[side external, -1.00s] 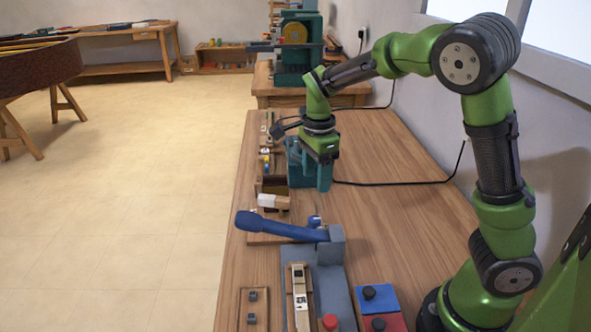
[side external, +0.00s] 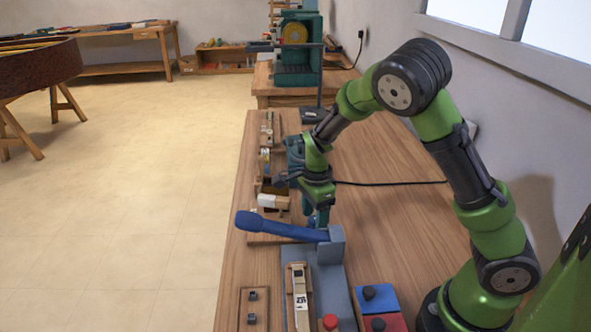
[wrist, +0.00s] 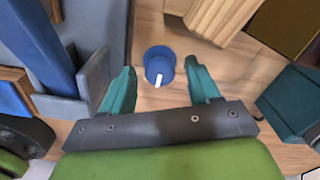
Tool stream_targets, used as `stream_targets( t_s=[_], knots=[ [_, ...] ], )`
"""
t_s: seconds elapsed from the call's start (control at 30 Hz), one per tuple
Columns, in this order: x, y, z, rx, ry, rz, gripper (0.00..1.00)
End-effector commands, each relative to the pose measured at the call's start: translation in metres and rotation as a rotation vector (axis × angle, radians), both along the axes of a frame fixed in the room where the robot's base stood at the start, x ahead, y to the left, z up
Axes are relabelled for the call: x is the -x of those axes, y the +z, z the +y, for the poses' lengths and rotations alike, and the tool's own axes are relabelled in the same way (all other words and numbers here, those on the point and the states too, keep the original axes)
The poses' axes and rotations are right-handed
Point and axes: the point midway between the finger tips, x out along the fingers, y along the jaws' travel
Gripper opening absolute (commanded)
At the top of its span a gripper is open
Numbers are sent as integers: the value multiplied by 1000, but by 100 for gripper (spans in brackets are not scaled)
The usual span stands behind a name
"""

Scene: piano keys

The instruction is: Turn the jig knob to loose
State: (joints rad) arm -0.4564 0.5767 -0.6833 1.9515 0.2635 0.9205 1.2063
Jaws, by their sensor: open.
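The blue round knob (wrist: 157,60) with a white pointer mark stands on a wooden board in the wrist view. The white mark points toward the bottom of the picture, toward my gripper. My gripper (wrist: 160,82) is open, with one teal finger on each side of the knob's near part. The fingers look apart from the knob; their height relative to it is hard to tell. In the side view my gripper (side external: 320,214) points down just behind the blue lever's grey mount, and the knob is mostly hidden there.
The blue lever (side external: 280,229) and its grey mount (side external: 331,243) stand close beside my gripper. A pale wooden block (wrist: 222,16) is near the knob's far side. A teal machine (side external: 294,160) stands behind my gripper.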

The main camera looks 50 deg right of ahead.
Motion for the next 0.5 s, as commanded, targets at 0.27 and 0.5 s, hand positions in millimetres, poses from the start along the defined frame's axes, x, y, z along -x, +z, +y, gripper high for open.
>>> stream_targets(
  t_s=[0.27,0.5],
  knots=[
    [0,0,0,0,0,0,21],
    [0,0,0,0,4,0,5]
  ],
)
